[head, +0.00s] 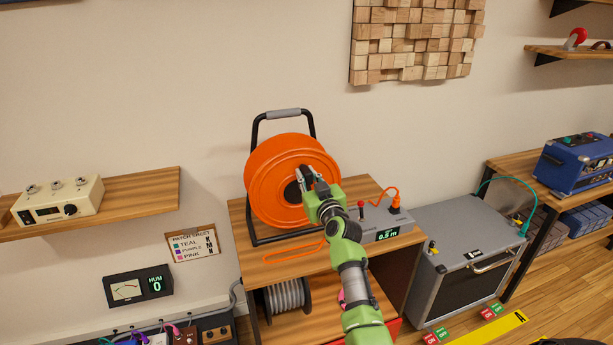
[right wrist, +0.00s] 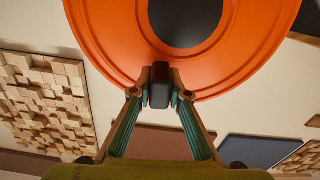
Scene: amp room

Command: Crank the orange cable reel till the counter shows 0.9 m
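The orange cable reel (head: 268,180) stands upright in a black frame with a grey top handle on a wooden cabinet. The counter (head: 388,235) on the grey box beside it reads 0.5 m. My right gripper (head: 306,180) is at the reel's face, near its dark hub. In the right wrist view its fingers (right wrist: 160,88) are closed on both sides of a dark crank handle (right wrist: 160,86), in front of the orange disc (right wrist: 108,42). My left gripper is not in view.
An orange cable (head: 292,254) lies on the cabinet top (head: 330,262). A grey amp (head: 465,250) stands to the right. A wooden shelf (head: 130,195) with a cream device (head: 58,200) is at left. A wood-block panel (head: 415,40) hangs on the wall above.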

